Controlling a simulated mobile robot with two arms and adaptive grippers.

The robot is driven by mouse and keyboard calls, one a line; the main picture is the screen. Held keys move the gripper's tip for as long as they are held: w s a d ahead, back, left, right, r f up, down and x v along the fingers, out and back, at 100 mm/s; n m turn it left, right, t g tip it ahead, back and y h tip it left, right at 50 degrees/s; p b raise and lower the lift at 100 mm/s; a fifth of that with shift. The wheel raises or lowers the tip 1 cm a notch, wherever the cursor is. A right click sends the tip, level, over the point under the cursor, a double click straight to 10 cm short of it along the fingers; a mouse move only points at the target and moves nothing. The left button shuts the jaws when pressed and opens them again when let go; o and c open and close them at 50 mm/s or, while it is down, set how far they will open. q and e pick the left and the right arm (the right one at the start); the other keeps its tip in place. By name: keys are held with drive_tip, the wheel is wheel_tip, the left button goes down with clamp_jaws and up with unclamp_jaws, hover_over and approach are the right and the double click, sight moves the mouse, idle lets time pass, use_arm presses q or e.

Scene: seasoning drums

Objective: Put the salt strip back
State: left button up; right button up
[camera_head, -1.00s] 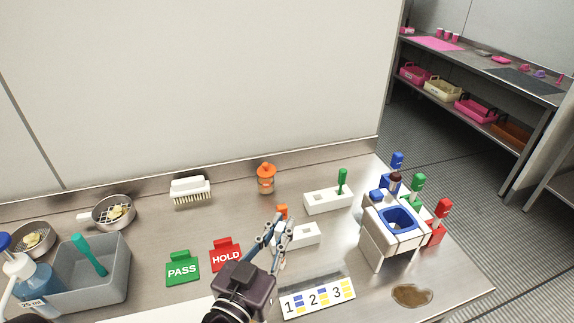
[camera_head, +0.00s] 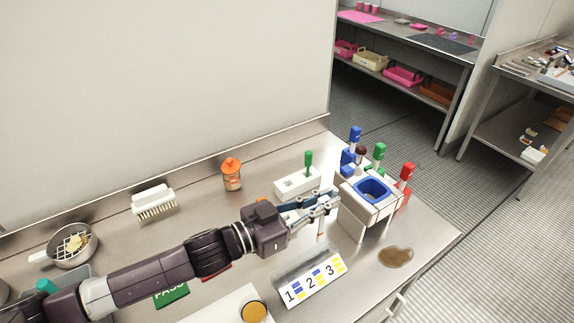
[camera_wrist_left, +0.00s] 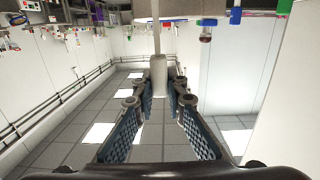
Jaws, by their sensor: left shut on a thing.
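My left gripper (camera_head: 332,204) reaches across the bench from the left, shut on a slim pale strip-like thing. In the left wrist view the gripper (camera_wrist_left: 158,100) has this pale strip (camera_wrist_left: 158,70) between its fingertips, with a thin stem beyond it. I cannot read any mark on it. The 1-2-3 card (camera_head: 312,279) with blue and yellow marks lies in front of the gripper. The white device with a blue-rimmed well (camera_head: 372,190) stands just right of the fingertips. An orange piece (camera_head: 263,202) shows partly behind the gripper. My right gripper is not in view.
A white block with a green-handled tool (camera_head: 296,181) and an orange-capped jar (camera_head: 232,176) stand behind the arm. Blue, green and red (camera_head: 407,171) handled tools stand by the device. A brown puddle (camera_head: 396,257) lies at the right. A brush (camera_head: 153,201) lies at left.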

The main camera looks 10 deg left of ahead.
use_arm(q)
drive_tip(key=w+a+r, duration=0.1)
drive_tip(key=w+a, duration=0.6)
drive_tip(key=a, duration=0.3)
wheel_tip(320, 180, down, 6)
drive_tip(key=b, duration=0.7)
drive_tip(key=shift+w+f, duration=0.2)
drive_tip(key=shift+w, duration=0.05)
drive_tip(key=shift+f+b, duration=0.3)
drive_tip(key=shift+f, duration=0.2)
drive_tip(key=o, duration=0.9)
drive_tip(key=shift+c, duration=0.2)
wheel_tip(320, 180, up, 10)
